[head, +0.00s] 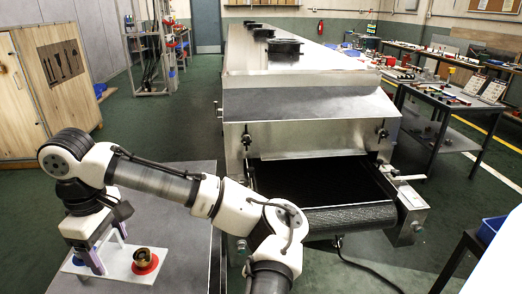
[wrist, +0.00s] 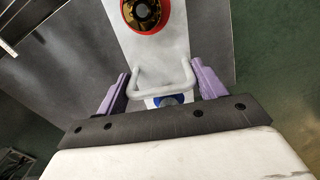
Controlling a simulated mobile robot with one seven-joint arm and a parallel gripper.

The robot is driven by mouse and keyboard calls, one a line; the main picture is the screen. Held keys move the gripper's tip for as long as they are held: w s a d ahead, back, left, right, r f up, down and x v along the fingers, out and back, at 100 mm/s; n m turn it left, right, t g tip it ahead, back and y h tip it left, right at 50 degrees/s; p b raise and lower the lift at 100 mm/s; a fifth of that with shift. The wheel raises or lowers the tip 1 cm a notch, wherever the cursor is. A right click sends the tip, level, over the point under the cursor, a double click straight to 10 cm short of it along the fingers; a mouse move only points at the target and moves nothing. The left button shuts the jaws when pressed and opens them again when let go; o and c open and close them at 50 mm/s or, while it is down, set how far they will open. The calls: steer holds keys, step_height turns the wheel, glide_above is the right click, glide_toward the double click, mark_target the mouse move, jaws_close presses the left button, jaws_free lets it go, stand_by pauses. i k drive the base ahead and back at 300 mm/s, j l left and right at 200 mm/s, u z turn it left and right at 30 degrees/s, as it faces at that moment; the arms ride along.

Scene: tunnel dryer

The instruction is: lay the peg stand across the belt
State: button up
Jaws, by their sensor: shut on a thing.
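The peg stand (head: 117,270) is a white plate with a looped handle, at the lower left in the head view. It carries a red ring with a brass piece (head: 144,259) and a blue piece. My gripper (head: 107,240) is shut on the stand's handle from above. In the wrist view the purple fingers of my gripper (wrist: 160,80) sit at both sides of the white handle loop, and the blue piece is partly hidden below it. The black belt (head: 315,180) comes out of the dryer mouth, to the right of the stand, and is bare where it shows.
The stand is over a grey table (head: 185,250); whether it touches the top is unclear. The steel dryer housing (head: 305,105) rises behind the belt, with side rails beside it. A wooden cabinet (head: 50,85) stands left. A dark workbench (head: 450,105) stands right.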

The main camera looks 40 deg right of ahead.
mark_target(320, 188)
steer(key=z, duration=0.85)
steer(key=i+l, duration=0.2)
steer(key=l, duration=0.2)
steer(key=i+l+z, duration=0.1)
steer(key=l, duration=0.3)
steer(key=i+l, duration=0.45)
steer(key=i, duration=0.3)
